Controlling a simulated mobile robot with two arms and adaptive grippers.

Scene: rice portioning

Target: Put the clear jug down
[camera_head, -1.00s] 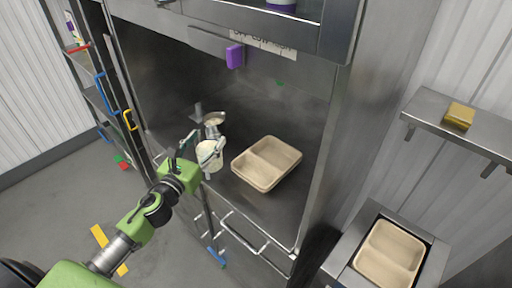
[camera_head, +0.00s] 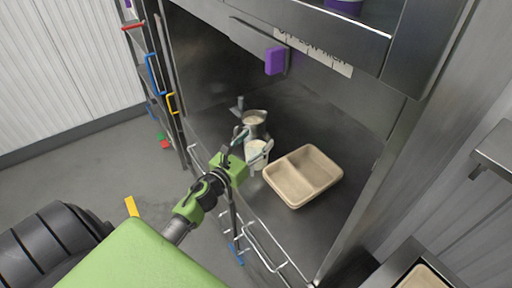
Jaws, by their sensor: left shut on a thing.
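The clear jug (camera_head: 258,156) with pale rice in it is upright at the front of the steel work surface (camera_head: 325,232). My left gripper (camera_head: 252,146) is shut on the jug from the left front, its fingers partly hiding it. Whether the jug's base touches the surface cannot be told. A metal container (camera_head: 256,120) with pale contents is just behind the jug. A beige two-compartment tray (camera_head: 330,161) lies to the right of the jug, and its compartments look empty. My right gripper is not in view.
Another beige tray (camera_head: 424,280) sits at the lower right. A rack with coloured handles (camera_head: 155,73) stands at the left. The surface right of the beige tray is clear.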

